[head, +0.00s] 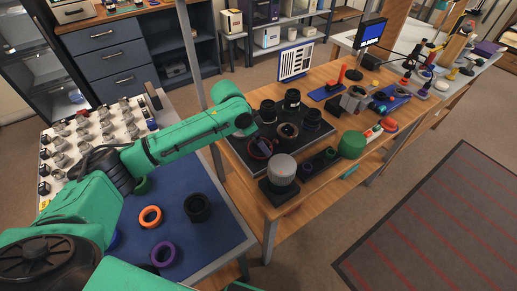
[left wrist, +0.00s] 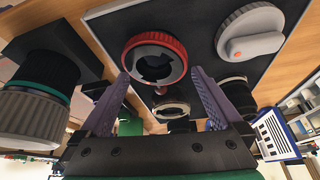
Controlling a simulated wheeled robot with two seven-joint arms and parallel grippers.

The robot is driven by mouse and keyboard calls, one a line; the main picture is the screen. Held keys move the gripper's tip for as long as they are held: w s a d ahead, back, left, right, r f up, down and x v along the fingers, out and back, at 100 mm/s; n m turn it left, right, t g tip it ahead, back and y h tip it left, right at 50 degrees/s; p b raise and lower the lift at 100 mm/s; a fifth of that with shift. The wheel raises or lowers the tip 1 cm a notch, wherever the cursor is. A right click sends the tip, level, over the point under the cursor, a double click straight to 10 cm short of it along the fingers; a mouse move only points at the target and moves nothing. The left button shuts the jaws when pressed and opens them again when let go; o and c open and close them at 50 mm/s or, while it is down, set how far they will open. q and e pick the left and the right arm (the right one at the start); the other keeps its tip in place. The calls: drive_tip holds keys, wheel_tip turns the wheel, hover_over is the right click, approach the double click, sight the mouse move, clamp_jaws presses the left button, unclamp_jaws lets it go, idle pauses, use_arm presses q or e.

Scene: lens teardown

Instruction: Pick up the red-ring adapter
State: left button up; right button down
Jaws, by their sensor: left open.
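The red-ring adapter (left wrist: 180,50) is a black ring with a red outer rim, lying on the dark tray (left wrist: 205,20) in the left wrist view. In the head view it shows as a red rim (head: 251,152) on the left part of the dark tray (head: 238,142), partly hidden by my gripper. My left gripper (left wrist: 159,74) is open, its two purple-grey fingers apart with the adapter showing between and beyond their tips. I cannot tell if the fingertips touch it. In the head view the left gripper (head: 263,146) is over the adapter. My right gripper is not in view.
Several black lens parts (head: 292,99) stand on the tray around the adapter. A grey ribbed cylinder (head: 282,168) stands close by at the tray's front. A green cylinder (head: 351,144) is to the right. Orange (head: 150,208) and purple (head: 154,256) rings lie on the blue mat (head: 200,243).

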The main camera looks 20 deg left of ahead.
sight(260, 150)
use_arm(q)
drive_tip(key=shift+s+f, duration=0.55)
drive_tip(key=shift+f, duration=0.3)
drive_tip(key=shift+w+f+g, duration=0.3)
drive_tip(key=shift+w+f, duration=0.3)
drive_tip(key=shift+w, duration=0.35)
drive_tip(key=c, duration=0.5)
drive_tip(key=shift+s+r, duration=0.1)
drive_tip(key=shift+s, duration=0.05)
drive_tip(key=c, duration=0.5)
drive_tip(key=shift+d+r, duration=0.1)
drive_tip(key=shift+r, duration=0.1)
drive_tip(key=shift+c, duration=0.6)
